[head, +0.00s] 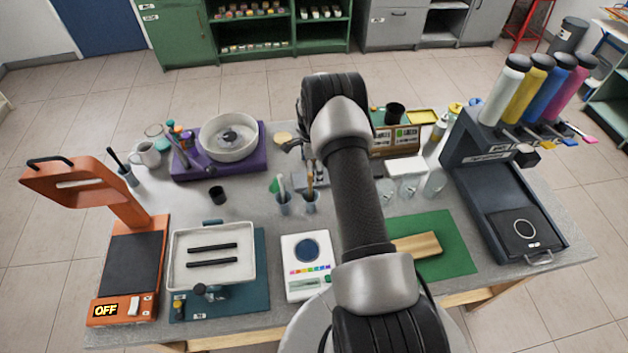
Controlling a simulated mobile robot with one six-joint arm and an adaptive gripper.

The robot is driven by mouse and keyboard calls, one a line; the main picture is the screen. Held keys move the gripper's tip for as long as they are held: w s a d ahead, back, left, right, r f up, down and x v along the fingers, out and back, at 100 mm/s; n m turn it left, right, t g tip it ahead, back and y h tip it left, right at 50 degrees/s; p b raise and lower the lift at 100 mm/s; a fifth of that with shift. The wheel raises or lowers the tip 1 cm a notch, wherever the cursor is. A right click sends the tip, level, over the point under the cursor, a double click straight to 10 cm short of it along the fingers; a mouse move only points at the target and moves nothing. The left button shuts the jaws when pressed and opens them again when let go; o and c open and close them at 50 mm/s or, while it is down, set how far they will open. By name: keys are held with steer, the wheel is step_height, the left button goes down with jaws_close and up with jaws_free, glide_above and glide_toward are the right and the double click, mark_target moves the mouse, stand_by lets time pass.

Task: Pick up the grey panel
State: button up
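I cannot pick out the grey panel with certainty. A dark grey flat plate (131,264) lies on the orange machine at the left. A grey flat-topped piece (312,176) shows in part behind my arm, near the middle of the table. My arm rises through the middle of the view and bends away from the camera. A small dark part of my gripper (291,145) shows left of the arm, above the far half of the table. Its fingers are mostly hidden, so I cannot see whether they are open or hold anything.
The grey table (224,328) is crowded. A purple wheel base (190,171), a white tray with two black bars (246,254), a white scale (307,290), a green mat (458,262) with a wooden block and a dark bottle dispenser (500,190) stand around my arm.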

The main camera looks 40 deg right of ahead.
steer(key=shift+w+d+f+b, duration=0.1)
steer(key=shift+d+f+b, duration=0.1)
steer(key=shift+f, duration=1.15)
steer(key=shift+w+d+f+b, duration=0.1)
steer(key=shift+d+f, duration=0.1)
steer(key=shift+f, duration=1.15)
steer(key=shift+c, duration=0.2)
steer(key=c, duration=1.1)
steer(key=shift+r, duration=0.1)
steer(key=shift+c, duration=0.2)
